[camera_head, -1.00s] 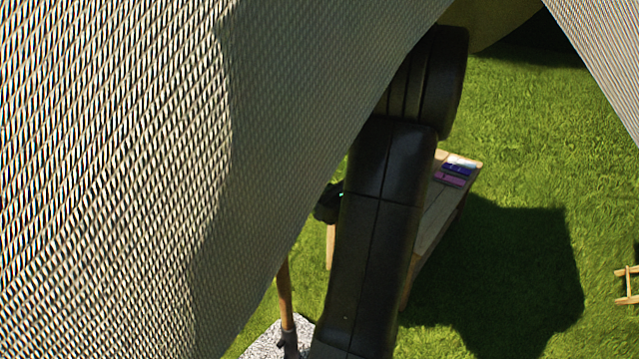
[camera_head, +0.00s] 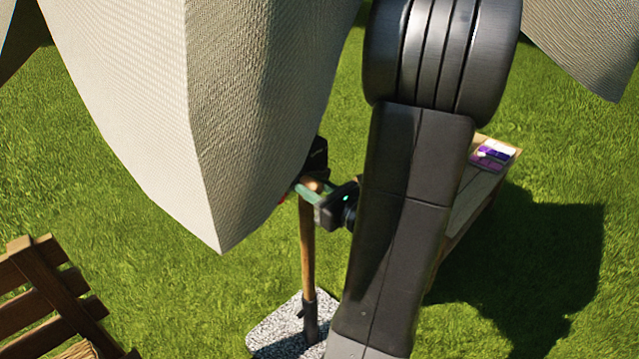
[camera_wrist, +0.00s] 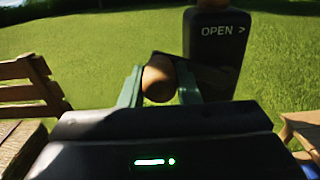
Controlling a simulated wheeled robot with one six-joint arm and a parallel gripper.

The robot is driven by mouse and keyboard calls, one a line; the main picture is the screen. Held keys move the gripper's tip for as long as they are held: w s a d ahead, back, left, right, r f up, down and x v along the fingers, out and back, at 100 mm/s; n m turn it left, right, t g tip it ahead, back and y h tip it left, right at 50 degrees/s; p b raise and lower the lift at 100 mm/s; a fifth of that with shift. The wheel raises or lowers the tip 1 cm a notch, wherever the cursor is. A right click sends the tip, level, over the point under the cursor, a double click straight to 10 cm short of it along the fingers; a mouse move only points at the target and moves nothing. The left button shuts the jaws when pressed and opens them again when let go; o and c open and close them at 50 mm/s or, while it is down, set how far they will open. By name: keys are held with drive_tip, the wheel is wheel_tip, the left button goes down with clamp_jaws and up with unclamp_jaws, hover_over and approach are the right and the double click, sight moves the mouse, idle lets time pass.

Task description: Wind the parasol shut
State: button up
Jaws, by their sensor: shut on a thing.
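The parasol's pale woven canopy (camera_head: 255,100) hangs in folds over the upper left of the head view, partly lowered. Its wooden pole (camera_head: 307,245) stands upright below. A black crank housing (camera_head: 318,155) sits on the pole, partly hidden by the canopy; in the wrist view the housing (camera_wrist: 214,48) reads "OPEN >". My gripper (camera_head: 307,192) is at the pole just below the housing. In the wrist view its green fingers (camera_wrist: 158,84) are shut on a round wooden crank knob (camera_wrist: 158,77), in front of the housing.
The pole stands in a speckled base (camera_head: 268,328) on grass. A wooden table (camera_head: 478,195) with purple and white items (camera_head: 490,155) is behind my arm at right. A slatted wooden chair (camera_head: 45,300) is at lower left. Open grass lies between them.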

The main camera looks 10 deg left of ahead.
drive_tip(key=w+d+f+b, duration=0.4)
drive_tip(key=w+f+b, duration=0.2)
drive_tip(key=f, duration=0.5)
drive_tip(key=shift+w+d+f+b, duration=0.2)
drive_tip(key=shift+f+b, duration=0.15)
drive_tip(key=shift+b, duration=0.7)
drive_tip(key=o, duration=1)
drive_tip(key=shift+o, duration=0.2)
drive_tip(key=shift+r, duration=0.1)
drive_tip(key=v, duration=1)
drive_tip(key=shift+p, duration=0.45)
drive_tip(key=x, duration=1)
drive_tip(key=shift+b, duration=0.4)
